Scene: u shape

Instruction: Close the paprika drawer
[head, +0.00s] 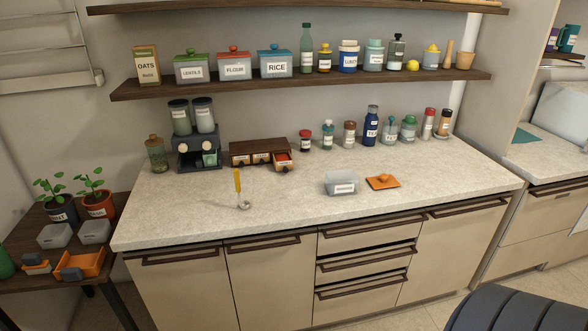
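A small dark-wood spice drawer box (262,146) stands on the counter against the back wall, right of the coffee machine. Its right-hand drawer (284,168) sticks out toward the front, open, with something red inside. The drawer has a pale label on its front, too small to read. The box's other drawer fronts to the left look flush with the box. Neither of my grippers is in view.
A scoop with a yellow handle (239,188) lies in front on the counter (200,225). A grey labelled container (341,184) and an orange board (383,182) are to the right. Several jars and bottles (371,128) line the wall. The counter's front left is mostly clear.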

